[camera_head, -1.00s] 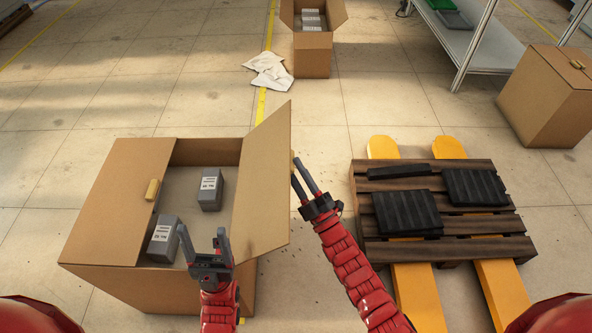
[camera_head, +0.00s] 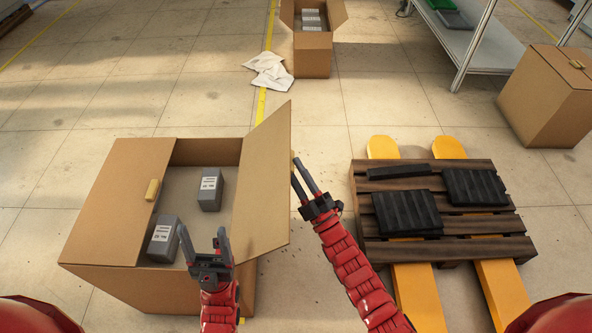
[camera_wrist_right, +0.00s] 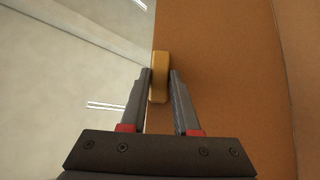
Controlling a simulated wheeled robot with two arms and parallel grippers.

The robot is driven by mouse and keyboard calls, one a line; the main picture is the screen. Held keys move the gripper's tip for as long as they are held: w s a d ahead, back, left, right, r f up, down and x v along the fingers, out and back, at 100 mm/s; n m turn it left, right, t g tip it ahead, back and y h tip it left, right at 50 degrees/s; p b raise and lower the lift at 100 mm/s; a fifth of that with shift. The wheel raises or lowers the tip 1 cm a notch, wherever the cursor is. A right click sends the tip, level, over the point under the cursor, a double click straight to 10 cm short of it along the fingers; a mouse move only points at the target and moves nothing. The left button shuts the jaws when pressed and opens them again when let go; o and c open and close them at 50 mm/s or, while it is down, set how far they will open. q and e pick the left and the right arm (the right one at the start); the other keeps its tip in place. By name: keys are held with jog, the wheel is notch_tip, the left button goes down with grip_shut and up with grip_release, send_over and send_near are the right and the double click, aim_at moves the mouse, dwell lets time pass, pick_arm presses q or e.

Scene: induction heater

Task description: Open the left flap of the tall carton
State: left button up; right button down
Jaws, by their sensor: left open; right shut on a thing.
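The brown carton (camera_head: 95,272) stands in front of me. Its left flap (camera_head: 118,190) lies flat over the left of the opening, with a yellow tab handle (camera_head: 152,189) at its inner edge. The right flap (camera_head: 265,185) is raised and leans outward to the right. My right gripper (camera_head: 297,170) is at that flap's outer face; in the right wrist view its fingers are shut on the flap's yellow handle (camera_wrist_right: 160,75). My left gripper (camera_head: 203,236) is open and empty over the front of the opening, to the right of and nearer than the left flap's handle.
Two grey labelled boxes (camera_head: 209,190) (camera_head: 164,238) are inside the carton; the nearer is close to my left gripper. A wooden pallet (camera_head: 455,226) with black slabs lies on yellow forks to the right. Another open carton (camera_head: 312,55) stands at the back, a closed one (camera_head: 545,100) at right.

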aim_at(287, 170)
jog(key=a+r+n+g+p, duration=0.2)
jog(key=a+r+n, duration=0.1)
jog(key=shift+a+r+g+y, duration=0.1)
jog(key=shift+r+g+y, duration=0.2)
jog(key=shift+y, duration=0.1)
jog(key=shift+a+n, duration=0.2)
jog(key=shift+n, duration=0.1)
jog(key=c, duration=0.6)
grip_release()
jog(key=shift+r, duration=0.1)
jog(key=shift+c, duration=0.2)
jog(key=shift+d, duration=0.1)
jog(key=p+v, duration=0.1)
jog(key=v, duration=1.6)
jog(key=shift+s, duration=0.2)
